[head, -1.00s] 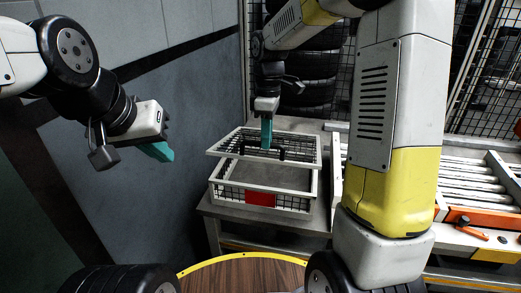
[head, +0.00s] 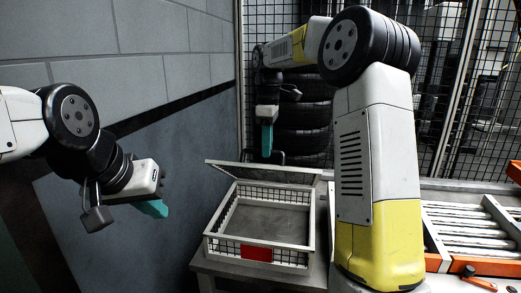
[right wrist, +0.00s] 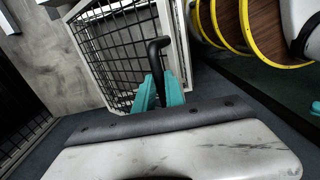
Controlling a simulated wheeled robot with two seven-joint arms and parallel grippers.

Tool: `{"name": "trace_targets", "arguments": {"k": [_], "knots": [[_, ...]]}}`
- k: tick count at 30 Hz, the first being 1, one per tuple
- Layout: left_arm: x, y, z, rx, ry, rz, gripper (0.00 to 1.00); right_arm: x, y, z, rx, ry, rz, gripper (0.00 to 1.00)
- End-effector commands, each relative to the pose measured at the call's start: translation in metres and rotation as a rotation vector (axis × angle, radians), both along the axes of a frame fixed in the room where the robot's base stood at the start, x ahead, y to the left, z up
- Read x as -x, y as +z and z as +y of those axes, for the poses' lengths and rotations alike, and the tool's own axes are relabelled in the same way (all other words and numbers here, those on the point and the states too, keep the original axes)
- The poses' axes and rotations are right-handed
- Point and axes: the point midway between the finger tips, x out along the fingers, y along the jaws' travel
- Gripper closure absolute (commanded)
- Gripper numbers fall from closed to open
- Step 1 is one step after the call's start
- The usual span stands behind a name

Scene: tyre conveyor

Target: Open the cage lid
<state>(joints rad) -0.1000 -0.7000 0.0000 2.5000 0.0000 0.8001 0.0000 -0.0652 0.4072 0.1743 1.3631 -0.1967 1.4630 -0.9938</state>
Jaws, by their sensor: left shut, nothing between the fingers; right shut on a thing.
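The cage (head: 214,243) is a low white-framed wire-mesh box with a red plate on its front, standing on a grey table. Its interior shows empty. The lid (head: 228,165) is raised and tilted above the box, seen nearly edge-on, its near edge well above the box rim. My right gripper (head: 267,148) is above the lid, shut on the lid's black handle (head: 280,155). In the right wrist view its teal fingers (right wrist: 159,90) close around the handle (right wrist: 155,55), beside the lid mesh. My left gripper (head: 152,208) is shut and empty, left of the cage.
A stack of tyres (head: 303,115) stands behind the cage, before a mesh fence (head: 440,90). A roller conveyor (head: 465,232) with orange parts lies at the right. A grey wall (head: 150,75) bounds the left side. My right arm covers the area right of the cage.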

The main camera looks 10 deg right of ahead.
Motion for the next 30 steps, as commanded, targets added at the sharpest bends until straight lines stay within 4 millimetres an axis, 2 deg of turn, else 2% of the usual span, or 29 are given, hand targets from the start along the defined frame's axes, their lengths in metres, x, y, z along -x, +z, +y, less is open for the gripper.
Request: {"name": "trace_targets", "arguments": {"k": [1, 4, 5, 8, 19, 30], "knots": [[0.000, 0.000, 0.000, 0.000, 0.000, 0.000, 1.00, -0.004, -0.004, -0.006, 0.008, -0.007, -0.005, 1.00], [0.000, 0.000, 0.000, 0.000, 0.000, 0.000, 1.00, -0.004, -0.004, -0.006, 0.008, -0.008, -0.005, 1.00], [0.000, 0.000, 0.000, 0.000, 0.000, 0.000, 1.00, -0.004, -0.004, -0.006, 0.008, -0.008, -0.004, 0.82], [0.000, 0.000, 0.000, 0.000, 0.000, 0.000, 1.00, -0.003, -0.004, -0.005, 0.007, -0.007, -0.003, 0.64], [0.000, 0.000, 0.000, 0.000, 0.000, 0.000, 1.00, -0.003, 0.004, -0.002, 0.003, -0.003, -0.005, 0.64], [0.000, 0.000, 0.000, 0.000, 0.000, 0.000, 1.00, -0.007, 0.061, -0.003, 0.003, -0.004, -0.006, 0.64]]}}
